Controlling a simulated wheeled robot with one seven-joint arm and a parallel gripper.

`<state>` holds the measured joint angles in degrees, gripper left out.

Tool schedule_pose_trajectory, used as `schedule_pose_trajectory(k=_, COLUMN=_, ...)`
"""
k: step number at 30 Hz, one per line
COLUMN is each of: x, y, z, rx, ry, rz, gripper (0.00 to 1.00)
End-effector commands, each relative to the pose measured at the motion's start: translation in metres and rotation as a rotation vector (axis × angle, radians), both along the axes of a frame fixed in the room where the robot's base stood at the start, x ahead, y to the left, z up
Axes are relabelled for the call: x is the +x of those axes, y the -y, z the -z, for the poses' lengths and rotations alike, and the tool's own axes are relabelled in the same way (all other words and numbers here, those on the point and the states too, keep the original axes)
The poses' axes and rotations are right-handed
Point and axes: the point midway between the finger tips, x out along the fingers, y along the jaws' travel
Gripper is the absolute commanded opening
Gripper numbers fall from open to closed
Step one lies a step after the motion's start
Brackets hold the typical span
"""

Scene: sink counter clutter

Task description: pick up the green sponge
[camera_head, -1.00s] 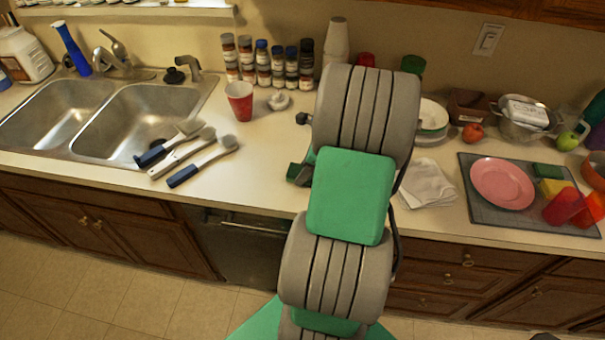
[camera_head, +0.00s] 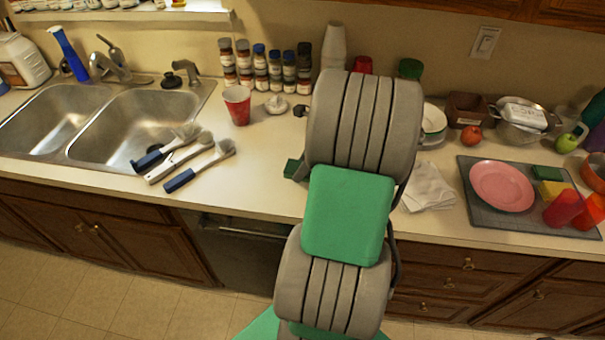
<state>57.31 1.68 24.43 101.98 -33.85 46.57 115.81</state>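A dark green sponge (camera_head: 547,173) lies on the grey mat (camera_head: 485,212) at the right of the counter, behind a yellow sponge (camera_head: 553,189) and right of a pink plate (camera_head: 502,186). My grey and green arm rises through the middle of the view and hides the counter behind it. My gripper cannot be made out; the arm blocks the view of it. A small green part shows at the arm's left side, and it seems to be mine. The arm stands well left of the green sponge.
Red cups (camera_head: 565,207) stand at the mat's right front, near an orange bowl (camera_head: 594,172). A white cloth (camera_head: 427,187) lies left of the mat. A metal colander (camera_head: 524,124) and a red apple (camera_head: 471,135) are behind. Brushes (camera_head: 200,165) lie beside the sink (camera_head: 130,122).

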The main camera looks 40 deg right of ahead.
Motion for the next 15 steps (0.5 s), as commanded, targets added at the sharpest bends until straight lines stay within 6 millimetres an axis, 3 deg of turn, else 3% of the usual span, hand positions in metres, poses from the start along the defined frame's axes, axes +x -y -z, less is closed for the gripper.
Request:
schedule_pose_trajectory(k=6, x=-0.039, y=-0.028, z=-0.056, rx=-0.004, ry=0.001, rz=0.003, gripper=0.12)
schedule_pose_trajectory(k=15, x=-0.096, y=-0.073, z=-0.088, rx=-0.001, ry=0.000, rz=0.004, gripper=0.12)
